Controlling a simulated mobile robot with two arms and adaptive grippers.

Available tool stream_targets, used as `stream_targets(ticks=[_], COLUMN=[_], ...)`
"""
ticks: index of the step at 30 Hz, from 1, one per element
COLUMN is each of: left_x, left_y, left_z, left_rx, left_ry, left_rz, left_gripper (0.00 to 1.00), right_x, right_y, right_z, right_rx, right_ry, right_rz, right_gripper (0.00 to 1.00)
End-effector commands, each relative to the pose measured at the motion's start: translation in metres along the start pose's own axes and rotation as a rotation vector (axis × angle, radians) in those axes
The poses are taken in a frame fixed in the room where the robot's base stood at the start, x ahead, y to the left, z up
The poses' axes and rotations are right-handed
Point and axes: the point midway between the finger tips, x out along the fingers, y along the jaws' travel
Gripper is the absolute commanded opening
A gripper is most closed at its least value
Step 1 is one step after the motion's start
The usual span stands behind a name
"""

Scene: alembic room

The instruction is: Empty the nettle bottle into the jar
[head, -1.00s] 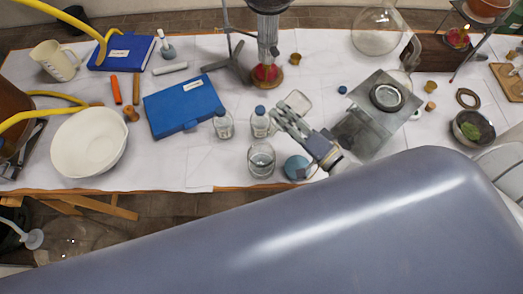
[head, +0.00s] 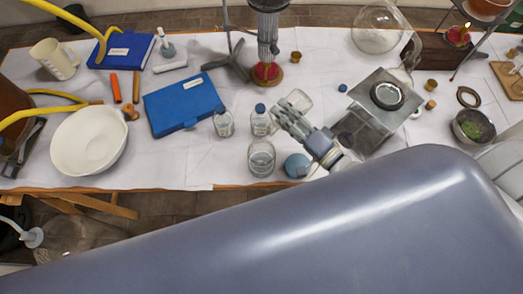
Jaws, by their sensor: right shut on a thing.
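Two small clear bottles with blue caps stand side by side near the table's middle, a left one (head: 223,123) and a right one (head: 260,122). Their labels are too small to read, so I cannot tell which is the nettle bottle. An open glass jar (head: 261,160) stands just in front of the right bottle, with what looks like clear liquid in it. The fingers partly hide the contact. My left gripper is not in view.
A clear glass vessel (head: 299,99) is just behind my right gripper. A round blue object (head: 297,166) lies by the front edge. A grey metal stand (head: 372,122) is to the right.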

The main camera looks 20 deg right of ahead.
Motion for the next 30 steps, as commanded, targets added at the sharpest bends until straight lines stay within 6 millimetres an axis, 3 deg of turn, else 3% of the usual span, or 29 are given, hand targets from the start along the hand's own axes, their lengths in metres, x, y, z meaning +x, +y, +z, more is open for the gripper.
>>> stream_targets(ticks=[30], left_x=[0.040], left_y=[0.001], left_z=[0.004], left_rx=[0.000], left_ry=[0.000], left_rz=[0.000], left_gripper=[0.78], right_x=[0.000], right_y=[0.032], right_z=[0.002], right_rx=[0.457], right_ry=[-0.001], right_rz=[-0.001], right_gripper=[0.17])
